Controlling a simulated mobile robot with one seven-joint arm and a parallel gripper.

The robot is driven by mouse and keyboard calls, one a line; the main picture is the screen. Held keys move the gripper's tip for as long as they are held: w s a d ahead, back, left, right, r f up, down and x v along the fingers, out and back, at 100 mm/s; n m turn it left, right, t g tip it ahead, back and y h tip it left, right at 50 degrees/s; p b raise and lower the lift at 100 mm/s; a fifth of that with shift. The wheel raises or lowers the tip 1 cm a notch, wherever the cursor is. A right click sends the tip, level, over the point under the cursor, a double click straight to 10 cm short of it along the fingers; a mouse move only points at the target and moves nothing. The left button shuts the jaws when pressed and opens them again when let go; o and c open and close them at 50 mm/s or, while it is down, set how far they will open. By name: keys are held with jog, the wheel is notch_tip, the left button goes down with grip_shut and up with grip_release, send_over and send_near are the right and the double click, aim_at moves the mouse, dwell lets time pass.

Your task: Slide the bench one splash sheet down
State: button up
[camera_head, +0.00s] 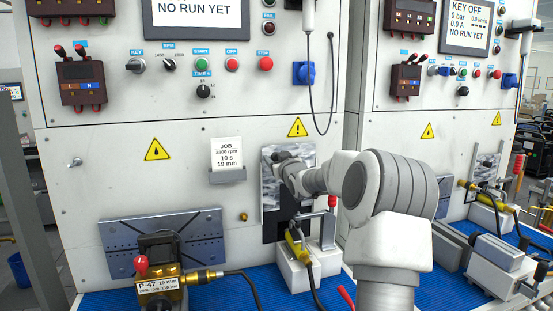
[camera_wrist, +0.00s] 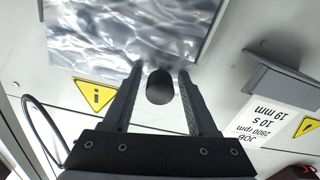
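The bench one splash sheet (camera_head: 271,192) is a shiny, mottled grey panel on the front of the left bench, with a dark opening (camera_head: 274,229) below it. In the wrist view the sheet (camera_wrist: 110,35) fills the upper left, upside down. A black round knob (camera_wrist: 160,87) stands out from it. My gripper (camera_wrist: 160,80) is open, with one finger on each side of the knob and a visible gap to each. In the head view my gripper (camera_head: 284,161) is at the sheet's upper part, and my arm hides its right side.
A job card (camera_head: 227,154) in a holder is left of the sheet. Below stand a white block with a brass fitting (camera_head: 297,246) and a red-tipped lever (camera_head: 332,202). A brass pump (camera_head: 160,285) sits on the blue mat (camera_head: 100,302). A cable (camera_head: 331,90) hangs above.

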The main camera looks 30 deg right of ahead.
grip_shut()
dwell(1.2)
